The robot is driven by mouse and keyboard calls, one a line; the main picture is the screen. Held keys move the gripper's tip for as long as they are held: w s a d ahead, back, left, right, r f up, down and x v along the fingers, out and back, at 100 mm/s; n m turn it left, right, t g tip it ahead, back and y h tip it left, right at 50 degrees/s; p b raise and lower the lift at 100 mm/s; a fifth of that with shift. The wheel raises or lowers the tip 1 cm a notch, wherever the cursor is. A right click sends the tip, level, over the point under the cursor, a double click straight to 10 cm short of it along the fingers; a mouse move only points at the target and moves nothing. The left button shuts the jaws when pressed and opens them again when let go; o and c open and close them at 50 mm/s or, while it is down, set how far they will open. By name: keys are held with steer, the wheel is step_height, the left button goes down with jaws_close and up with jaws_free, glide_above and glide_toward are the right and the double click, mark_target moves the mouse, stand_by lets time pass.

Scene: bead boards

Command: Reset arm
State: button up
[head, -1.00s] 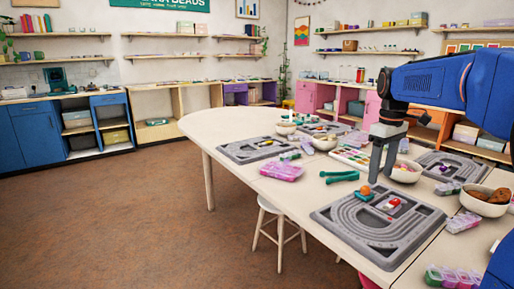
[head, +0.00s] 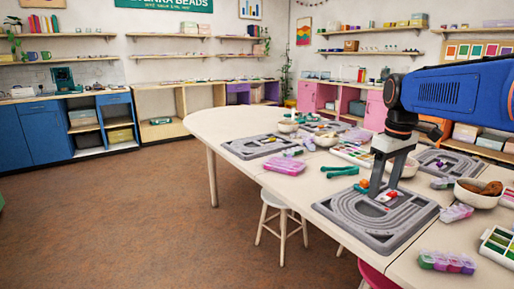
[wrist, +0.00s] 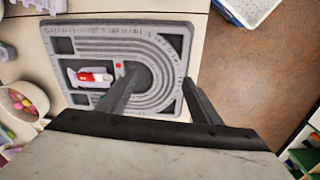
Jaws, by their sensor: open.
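My gripper (head: 383,190) is open, its two dark fingers pointing down over a grey bead board (head: 345,215) on the table. Nothing shows between the fingers. The wrist view also shows the gripper (wrist: 162,72) and the board (wrist: 60,30) with its curved grooves. A red and white piece (wrist: 95,77) lies in a compartment of the board, with a small red bead (wrist: 118,66) beside it. In the head view the fingers partly hide the board's far side and an orange bead (head: 364,184). I cannot tell whether the fingertips touch the board.
Around the board are a teal tool (head: 340,171), a pink bead box (head: 285,166), a bowl of brown pieces (head: 478,193) and a colourful bead box (head: 447,262). More boards lie farther back. A stool (head: 283,225) stands by the table. Open floor lies to the left.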

steer(key=s+a+f+m+t, duration=0.2)
steer(key=s+f, duration=0.5)
steer(key=s, duration=0.4)
steer(key=s+a+f+m+t, duration=0.1)
steer(key=s+a+f+m, duration=0.2)
steer(key=s+f, duration=0.4)
steer(key=s+a, duration=0.1)
steer(key=s, duration=0.4)
steer(key=shift+s+f+t, duration=0.3)
steer(key=shift+t, duration=0.1)
steer(key=shift+a, duration=0.1)
